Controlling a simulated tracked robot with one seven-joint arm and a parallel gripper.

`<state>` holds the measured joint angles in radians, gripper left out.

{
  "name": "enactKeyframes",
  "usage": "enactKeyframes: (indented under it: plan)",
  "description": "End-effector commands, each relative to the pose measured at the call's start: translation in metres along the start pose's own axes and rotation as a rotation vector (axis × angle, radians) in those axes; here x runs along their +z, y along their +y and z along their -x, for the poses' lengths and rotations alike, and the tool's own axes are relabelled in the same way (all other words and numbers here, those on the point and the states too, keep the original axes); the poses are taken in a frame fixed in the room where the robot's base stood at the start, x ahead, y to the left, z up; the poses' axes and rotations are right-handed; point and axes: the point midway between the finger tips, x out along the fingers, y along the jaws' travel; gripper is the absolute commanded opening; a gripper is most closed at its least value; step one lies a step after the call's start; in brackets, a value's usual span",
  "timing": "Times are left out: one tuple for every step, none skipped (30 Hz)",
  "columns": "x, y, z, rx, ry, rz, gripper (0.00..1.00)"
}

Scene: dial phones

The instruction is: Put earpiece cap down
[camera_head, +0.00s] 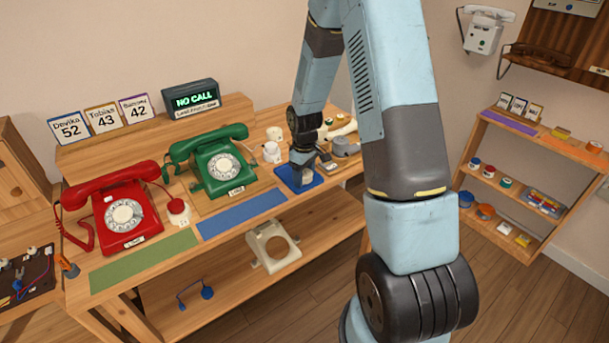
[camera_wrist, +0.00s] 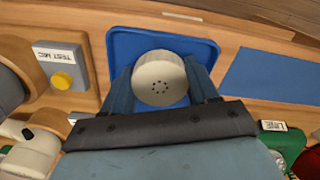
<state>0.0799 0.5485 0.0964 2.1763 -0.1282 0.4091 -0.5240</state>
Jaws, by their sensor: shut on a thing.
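The earpiece cap (camera_wrist: 158,72) is a round cream-white disc with small dark holes in its face. It sits between the two blue-grey fingers of my gripper (camera_wrist: 162,85), which is shut on it. In the wrist view the cap lies over the blue tray (camera_wrist: 205,46). Whether it touches the tray floor cannot be told. In the head view my gripper (camera_head: 305,172) is low over the same blue tray (camera_head: 284,172) on the bench, and the cap is mostly hidden.
The green phone (camera_head: 214,162) and red phone (camera_head: 122,212) stand left of the tray. A blue mat (camera_head: 242,213) lies in front of the green phone. A grey test mic box (camera_wrist: 62,68) with a yellow button stands beside the tray. White parts (camera_head: 272,152) stand close behind.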

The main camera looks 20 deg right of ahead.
Motion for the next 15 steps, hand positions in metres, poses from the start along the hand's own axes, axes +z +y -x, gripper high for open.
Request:
enactKeyframes:
  plan:
    - [0.0052,-0.0036,-0.0094,-0.011,-0.012,0.0,0.61]
    - [0.0054,-0.0037,-0.0095,-0.011,-0.012,0.0,0.64]
    - [0.0056,-0.0039,-0.0096,-0.011,-0.012,0.0,0.67]
    - [0.0057,-0.0041,-0.0097,-0.012,-0.013,0.0,0.7]
    - [0.0058,-0.0043,-0.0097,-0.012,-0.013,0.001,0.73]
    - [0.0059,-0.0047,-0.0098,-0.012,-0.013,0.001,0.77]
    - [0.0059,-0.0049,-0.0099,-0.013,-0.013,0.001,0.8]
    - [0.0058,-0.005,-0.0099,-0.013,-0.013,0.001,0.83]
    - [0.0056,-0.0053,-0.0098,-0.013,-0.013,0.001,0.84]
    - [0.0055,-0.0054,-0.0098,-0.013,-0.013,0.001,0.84]
    - [0.0054,-0.0057,-0.0098,-0.013,-0.013,0.001,0.84]
    - [0.0053,-0.0059,-0.0098,-0.014,-0.013,0.001,0.84]
    - [0.0052,-0.006,-0.0098,-0.014,-0.013,0.001,0.84]
    - [0.0051,-0.0061,-0.0098,-0.014,-0.013,0.001,0.84]
    - [0.0051,-0.0062,-0.0098,-0.014,-0.013,0.001,0.84]
